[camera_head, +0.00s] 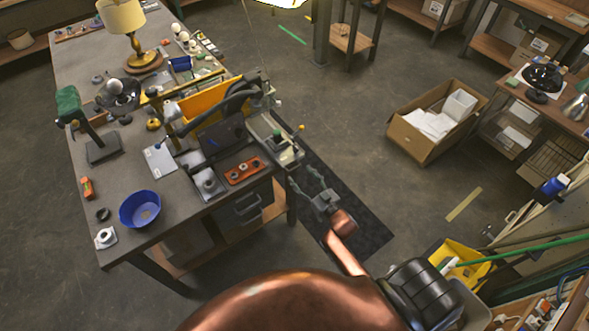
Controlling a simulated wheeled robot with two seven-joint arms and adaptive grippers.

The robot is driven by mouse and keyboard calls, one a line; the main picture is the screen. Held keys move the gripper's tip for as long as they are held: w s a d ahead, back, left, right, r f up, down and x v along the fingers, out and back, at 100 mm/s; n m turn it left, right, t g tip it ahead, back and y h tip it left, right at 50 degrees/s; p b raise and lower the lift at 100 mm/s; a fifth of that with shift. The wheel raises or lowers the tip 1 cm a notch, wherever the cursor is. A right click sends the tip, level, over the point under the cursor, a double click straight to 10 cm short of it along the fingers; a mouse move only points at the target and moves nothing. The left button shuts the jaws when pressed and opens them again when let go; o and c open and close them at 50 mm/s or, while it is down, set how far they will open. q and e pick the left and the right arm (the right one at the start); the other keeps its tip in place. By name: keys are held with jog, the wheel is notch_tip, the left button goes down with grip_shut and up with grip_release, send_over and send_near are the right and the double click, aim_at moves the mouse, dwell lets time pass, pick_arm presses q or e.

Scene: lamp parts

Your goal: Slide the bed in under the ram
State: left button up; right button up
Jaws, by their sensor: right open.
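A bench press with a yellow panel (205,100) and dark curved parts stands at the right side of the workbench. A pale grey sliding bed (273,138) appears to stick out at its right edge, towards the aisle. The ram is hard to pick out among the dark parts and I cannot tell how far the bed is under it. My right gripper (303,179) is open and empty, just off the bench's right edge, below the near end of the bed and apart from it. My left gripper is not in view.
The workbench (120,185) carries a blue bowl (140,209), a lit table lamp (124,22), a green-headed lamp (69,105) and an orange-red tray (244,171). A cardboard box (404,139) stands on the floor. A yellow bucket (459,262) is at right.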

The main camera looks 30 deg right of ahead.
aim_at(294, 169)
jog(key=w, duration=0.5)
jog(key=shift+a+f, duration=0.1)
jog(key=shift+a, duration=0.05)
jog(key=shift+c, duration=0.6)
jog(key=c, duration=1.3)
